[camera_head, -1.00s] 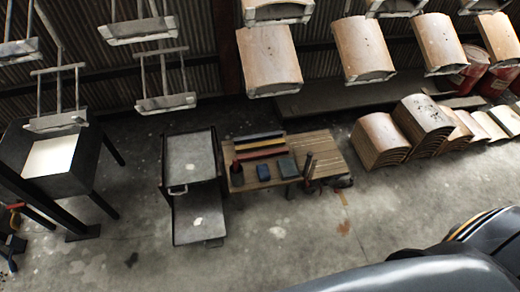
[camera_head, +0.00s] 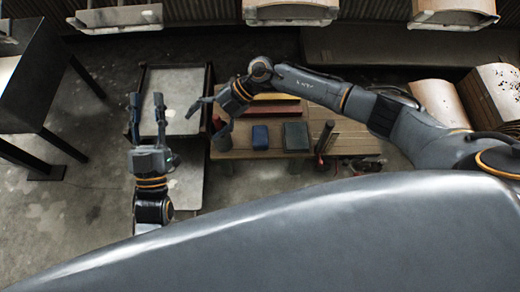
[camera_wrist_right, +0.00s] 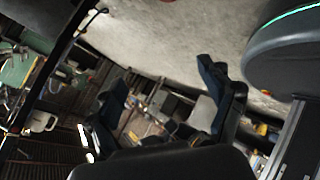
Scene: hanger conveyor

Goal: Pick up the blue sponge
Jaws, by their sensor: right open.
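The blue sponge (camera_head: 260,137) is a small dark blue block lying on the wooden table (camera_head: 345,140), in the head view. My right gripper (camera_head: 207,118) reaches in from the right over the table's left end. Its fingers are spread and empty, to the left of the sponge and apart from it. In the right wrist view the same gripper (camera_wrist_right: 160,92) has its fingers wide apart with nothing between them; I cannot make out the sponge there. My left gripper (camera_head: 147,108) points up in the picture in front of the grey cart, fingers apart and empty.
A dark green block (camera_head: 296,136) lies just right of the sponge. Colored bars (camera_head: 275,110) lie behind it, partly covered by my right arm. Upright dark tools (camera_head: 325,138) stand farther right. The grey cart (camera_head: 180,85) stands left of the table. Curved wooden panels (camera_head: 440,102) are stacked at right.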

